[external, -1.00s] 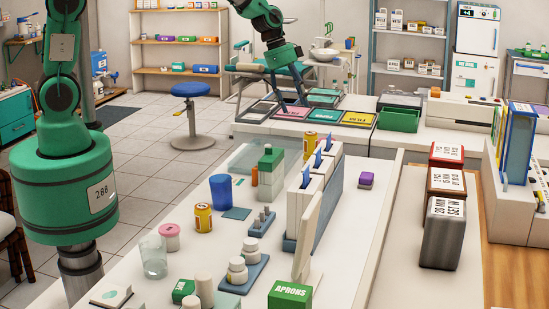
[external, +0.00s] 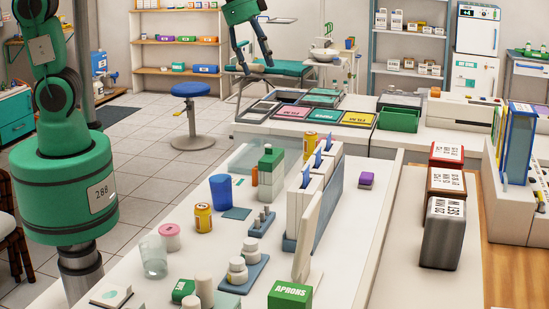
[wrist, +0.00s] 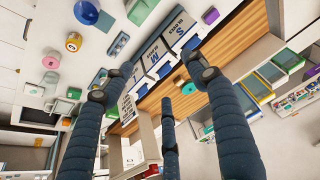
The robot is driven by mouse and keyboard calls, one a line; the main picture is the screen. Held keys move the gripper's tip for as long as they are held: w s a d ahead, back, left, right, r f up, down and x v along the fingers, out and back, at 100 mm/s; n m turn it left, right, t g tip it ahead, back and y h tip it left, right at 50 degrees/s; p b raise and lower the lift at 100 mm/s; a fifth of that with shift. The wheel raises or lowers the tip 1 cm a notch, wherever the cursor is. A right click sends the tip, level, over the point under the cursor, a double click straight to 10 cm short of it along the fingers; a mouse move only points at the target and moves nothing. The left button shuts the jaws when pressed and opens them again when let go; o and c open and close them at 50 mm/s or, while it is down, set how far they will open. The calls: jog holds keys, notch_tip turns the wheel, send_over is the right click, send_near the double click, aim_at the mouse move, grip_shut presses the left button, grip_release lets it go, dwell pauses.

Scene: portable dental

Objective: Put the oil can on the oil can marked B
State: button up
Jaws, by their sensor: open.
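Two yellow cans, which look like the oil cans, stand on the white counter in the external view. The nearer can (external: 203,217) is upright beside the blue cup. The farther can (external: 310,144) stands behind the file holder, partly hidden. No letter B can be read on either. A yellow can (wrist: 73,42) also shows from above at upper left in the wrist view. My gripper (external: 254,64) is raised in the air near the dental chair, far beyond the cans. Its dark fingers (wrist: 150,85) are spread and empty in the wrist view.
A blue cup (external: 221,191), a clear beaker (external: 154,256) and a pink-lidded jar (external: 169,237) stand around the nearer can. A tall file holder (external: 318,190) and a green bottle (external: 270,172) rise beyond it. Flat trays (external: 323,115) lie on the back counter.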

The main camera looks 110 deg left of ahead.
jog(key=s+d+r, duration=0.3)
jog(key=s+d, duration=0.2)
jog(key=d, duration=0.2)
jog(key=s+d+r, duration=0.4)
jog(key=s+d, duration=0.2)
jog(key=d, duration=0.1)
jog(key=s+d, duration=0.4)
jog(key=s, duration=0.3)
jog(key=s+d+n+t, duration=0.1)
jog(key=s+d, duration=0.3)
jog(key=s, duration=0.4)
jog(key=shift+s, duration=0.25)
